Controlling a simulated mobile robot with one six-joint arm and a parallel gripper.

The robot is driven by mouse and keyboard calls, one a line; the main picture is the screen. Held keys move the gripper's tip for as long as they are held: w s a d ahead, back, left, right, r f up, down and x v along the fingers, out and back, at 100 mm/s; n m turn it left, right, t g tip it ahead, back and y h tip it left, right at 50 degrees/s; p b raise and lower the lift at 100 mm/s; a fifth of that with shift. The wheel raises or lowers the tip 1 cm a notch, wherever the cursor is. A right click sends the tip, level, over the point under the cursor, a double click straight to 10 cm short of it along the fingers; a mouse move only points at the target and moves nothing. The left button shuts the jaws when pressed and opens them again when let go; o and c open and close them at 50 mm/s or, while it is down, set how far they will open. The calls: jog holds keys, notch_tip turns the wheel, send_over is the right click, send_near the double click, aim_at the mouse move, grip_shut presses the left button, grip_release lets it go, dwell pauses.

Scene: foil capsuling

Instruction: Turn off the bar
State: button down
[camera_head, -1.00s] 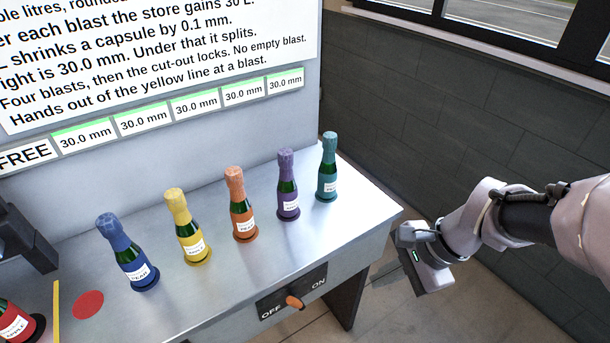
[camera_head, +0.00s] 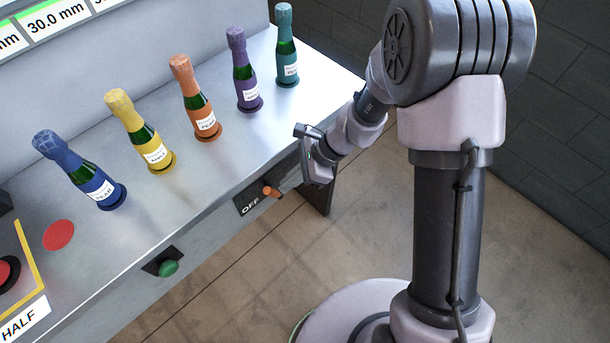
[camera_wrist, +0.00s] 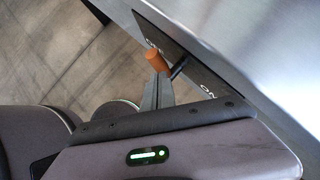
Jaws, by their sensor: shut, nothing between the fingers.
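The switch lever has an orange knob (camera_head: 271,191) and sits on a dark plate (camera_head: 243,206) on the bench's front face. OFF shows at the plate's left; in the head view ON is hidden behind my gripper. My gripper (camera_head: 285,188) is shut and empty, just right of the knob, on the ON side. In the wrist view the fingers (camera_wrist: 158,92) end right by the orange knob (camera_wrist: 157,60), and both OFF and ON show on the plate (camera_wrist: 200,74). I cannot tell whether the fingers touch the lever.
Several foil-capped bottles, such as the yellow one (camera_head: 147,140), stand in a row on the metal bench (camera_head: 125,213). A green button (camera_head: 168,268) is on the front face, left of the switch. A red disc (camera_head: 59,235) lies on the bench. The floor (camera_head: 230,280) in front is clear.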

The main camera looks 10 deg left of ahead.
aim_at(271, 195)
jog(key=shift+s+a+f, duration=0.15)
jog(key=shift+a+f, duration=0.05)
jog(key=shift+a, duration=0.55)
jog(key=shift+s+a+f+b, duration=0.3)
jog(key=shift+s+a+b, duration=0.1)
jog(key=shift+a+b, duration=0.2)
jog(key=shift+s+a, duration=0.1)
jog(key=shift+s, duration=0.3)
